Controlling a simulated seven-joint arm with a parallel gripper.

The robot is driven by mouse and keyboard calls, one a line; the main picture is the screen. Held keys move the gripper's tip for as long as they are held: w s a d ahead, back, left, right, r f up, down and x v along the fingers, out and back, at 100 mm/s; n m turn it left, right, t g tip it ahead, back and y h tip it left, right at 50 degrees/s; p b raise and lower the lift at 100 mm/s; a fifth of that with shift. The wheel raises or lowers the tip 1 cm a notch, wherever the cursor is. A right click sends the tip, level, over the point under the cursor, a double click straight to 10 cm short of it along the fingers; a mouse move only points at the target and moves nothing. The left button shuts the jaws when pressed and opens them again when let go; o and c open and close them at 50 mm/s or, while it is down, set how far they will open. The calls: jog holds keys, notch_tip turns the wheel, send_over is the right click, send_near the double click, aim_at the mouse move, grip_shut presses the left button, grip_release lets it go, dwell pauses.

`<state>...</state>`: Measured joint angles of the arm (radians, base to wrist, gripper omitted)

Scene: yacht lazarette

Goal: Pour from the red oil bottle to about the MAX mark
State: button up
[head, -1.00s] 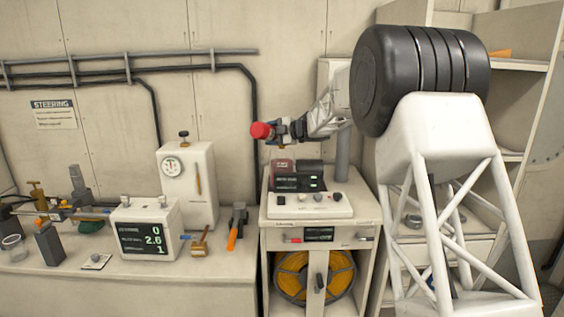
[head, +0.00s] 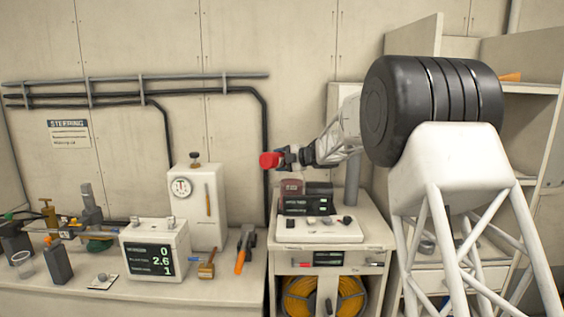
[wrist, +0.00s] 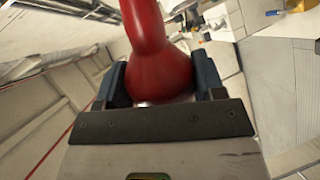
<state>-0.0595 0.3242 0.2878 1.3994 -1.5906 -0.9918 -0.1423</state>
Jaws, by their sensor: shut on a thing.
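The red oil bottle (wrist: 158,68) is between the blue-padded fingers of my gripper (wrist: 160,85) in the wrist view, and the gripper is shut on it. In the head view my gripper (head: 289,156) holds the red bottle (head: 268,160) in the air, above and left of the panel box. The bottle's red end points left there, so it looks tilted over. A white reservoir-like tank (head: 197,212) with a round gauge (head: 181,187) and a dark cap (head: 194,157) stands on the left bench. I cannot make out a MAX mark.
A white display box (head: 155,250) reading 0, 2.6 and 1 stands in front of the tank. An orange-handled tool (head: 242,255) and a brass-headed mallet (head: 207,264) lie beside it. Pipes (head: 130,92) run along the wall. A clear cup (head: 22,262) stands far left.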

jog(key=shift+s+a+f+n, duration=0.1)
jog(key=shift+s+f+n, duration=0.05)
jog(key=shift+f+n, duration=0.5)
jog(key=shift+n+t+h, duration=0.25)
jog(key=shift+t+h, duration=0.05)
jog(key=shift+f+n+t, duration=0.25)
jog(key=shift+n+t, duration=0.05)
jog(key=shift+n, duration=0.6)
jog(key=shift+w+d+r+n+t+h, duration=0.25)
jog(key=shift+w+r+n+t, duration=0.15)
jog(key=shift+n, duration=0.55)
jog(key=shift+w+d+r+n+t+h, duration=0.2)
jog(key=shift+w+r+n+t, duration=0.15)
jog(key=shift+n, duration=0.6)
